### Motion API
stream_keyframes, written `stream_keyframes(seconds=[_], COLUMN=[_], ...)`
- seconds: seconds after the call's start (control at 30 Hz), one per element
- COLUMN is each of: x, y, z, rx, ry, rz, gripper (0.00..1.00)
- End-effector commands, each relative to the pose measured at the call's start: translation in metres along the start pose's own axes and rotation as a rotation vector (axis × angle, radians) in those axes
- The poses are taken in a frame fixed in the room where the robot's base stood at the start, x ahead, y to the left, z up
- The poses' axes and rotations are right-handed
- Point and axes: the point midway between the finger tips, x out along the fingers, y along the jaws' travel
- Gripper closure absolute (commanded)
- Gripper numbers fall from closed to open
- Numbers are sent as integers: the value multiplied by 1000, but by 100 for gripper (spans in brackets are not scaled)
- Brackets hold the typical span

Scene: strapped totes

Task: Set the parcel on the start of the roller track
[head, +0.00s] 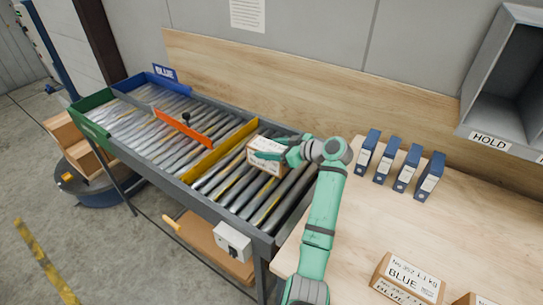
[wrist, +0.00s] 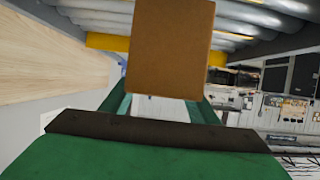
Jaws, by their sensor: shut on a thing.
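The parcel (head: 259,149) is a small brown box with a white label. It is over the near right end of the roller track (head: 240,200), on the right of a yellow crossbar (head: 222,150). I cannot tell whether it touches the rollers. My gripper (head: 270,155) is shut on the parcel, reaching it from the right. In the wrist view the parcel (wrist: 170,45) is a plain brown face beyond my green fingers (wrist: 163,106), with rollers behind it.
The wooden table (head: 440,215) at right holds several blue binders (head: 407,168) and a labelled box (head: 408,279). A grey HOLD bin (head: 507,80) is at upper right.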

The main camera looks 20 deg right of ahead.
Motion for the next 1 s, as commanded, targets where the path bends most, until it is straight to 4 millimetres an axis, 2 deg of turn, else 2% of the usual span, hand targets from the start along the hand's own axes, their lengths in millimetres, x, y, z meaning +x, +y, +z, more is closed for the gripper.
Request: stream_keyframes(seconds=[0.23, 0.5, 0.87, 0.9, 0.97, 1.0], x=[4, 13, 13, 14, 13, 13], y=[10, 10, 11, 11, 11, 11], z=[8, 36, 39, 41, 41, 41], rx=[1, 2, 1, 3, 3, 3], ry=[2, 3, 3, 0, 0, 0], rz=[2, 5, 7, 6, 6, 6], gripper=[92, 92, 92, 38, 27, 27])
